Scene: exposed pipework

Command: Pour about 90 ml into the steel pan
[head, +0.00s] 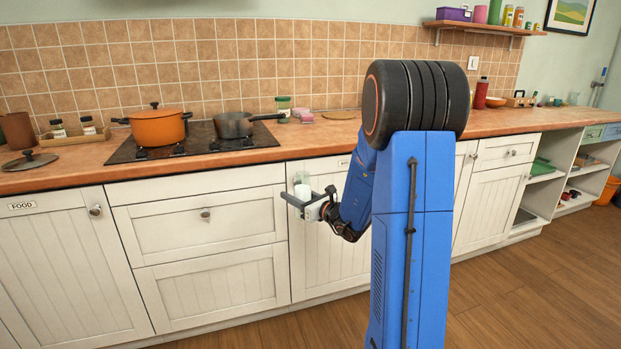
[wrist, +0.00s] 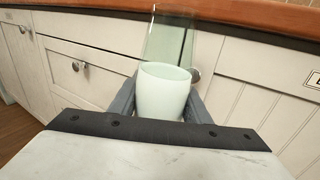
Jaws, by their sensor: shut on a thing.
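The steel pan (head: 232,126) is a dark grey saucepan with a long handle pointing right. It stands on the right part of the black hob (head: 150,145), without a lid. My gripper (head: 304,196) is shut on a clear, greenish glass (head: 301,178) in front of the lower cabinets, below and to the right of the pan. The glass looks upright and holds a pale, milky liquid in its lower part. In the wrist view the glass (wrist: 170,35) stands between the fingers, with the pale liquid (wrist: 163,95) below clear walls. The pan is not in the wrist view.
An orange pot (head: 158,127) stands left of the pan on the hob. A dark lid (head: 28,161) lies on the counter (head: 75,166) at far left. Jars (head: 284,109) stand right of the pan. The counter's front edge lies between glass and pan; counter space farther right is mostly clear.

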